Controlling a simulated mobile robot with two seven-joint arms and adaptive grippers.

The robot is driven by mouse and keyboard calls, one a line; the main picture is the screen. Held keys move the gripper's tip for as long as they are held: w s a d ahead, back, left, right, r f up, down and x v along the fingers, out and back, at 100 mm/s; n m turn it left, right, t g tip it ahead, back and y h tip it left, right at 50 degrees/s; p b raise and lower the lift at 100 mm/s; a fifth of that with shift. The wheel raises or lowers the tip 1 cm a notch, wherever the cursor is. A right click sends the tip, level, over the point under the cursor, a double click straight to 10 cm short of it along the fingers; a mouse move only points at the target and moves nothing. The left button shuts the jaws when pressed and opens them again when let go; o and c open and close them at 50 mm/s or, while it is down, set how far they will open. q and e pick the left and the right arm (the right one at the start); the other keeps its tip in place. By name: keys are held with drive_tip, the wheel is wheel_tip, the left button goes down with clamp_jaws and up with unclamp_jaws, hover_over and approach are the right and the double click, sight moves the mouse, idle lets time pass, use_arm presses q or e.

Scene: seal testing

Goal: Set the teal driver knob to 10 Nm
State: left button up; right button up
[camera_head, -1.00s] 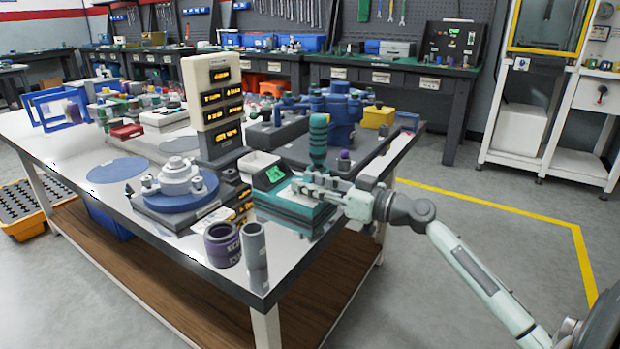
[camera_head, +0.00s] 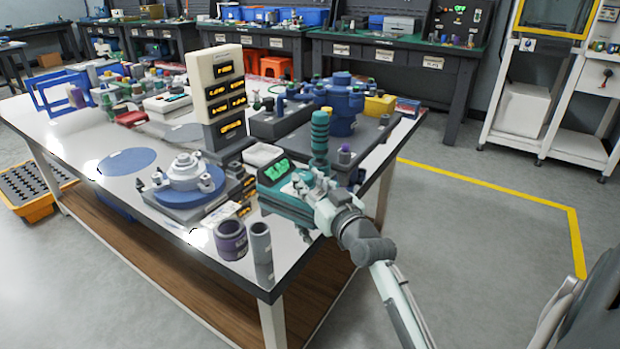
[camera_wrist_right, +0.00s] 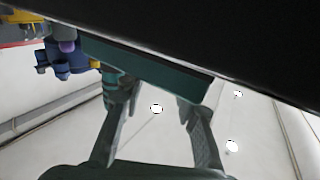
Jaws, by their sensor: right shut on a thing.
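The teal driver (camera_head: 319,133) stands upright, ribbed handle up, at the table's right front edge. Beside it is a teal tester box (camera_head: 285,207) with a lit green display (camera_head: 273,171). My right gripper (camera_head: 312,186) is at the driver's lower part, over the box. In the right wrist view its two fingers (camera_wrist_right: 155,100) stand apart. The teal box (camera_wrist_right: 150,66) crosses behind their tips, and a small teal part (camera_wrist_right: 112,80) shows by the left finger. The grip is on the knob, but the contact and knob setting cannot be made out. My left gripper is out of view.
A purple-grey ring (camera_head: 230,239) and a grey cylinder (camera_head: 261,243) stand at the front edge. A pale fixture on a blue disc (camera_head: 188,179) is to the left, and a tall cream display tower (camera_head: 217,90) behind. Floor on the right is clear.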

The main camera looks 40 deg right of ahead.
drive_tip(key=shift+a+f+m+h, duration=0.1)
drive_tip(key=shift+m+h, duration=0.2)
drive_tip(key=shift+h, duration=0.1)
drive_tip(key=o, duration=1.2)
drive_tip(key=shift+c, duration=0.2)
drive_tip(key=s+a, duration=0.2)
drive_tip(key=s, duration=0.9)
drive_tip(key=shift+s+a, duration=0.15)
drive_tip(key=shift+s, duration=0.25)
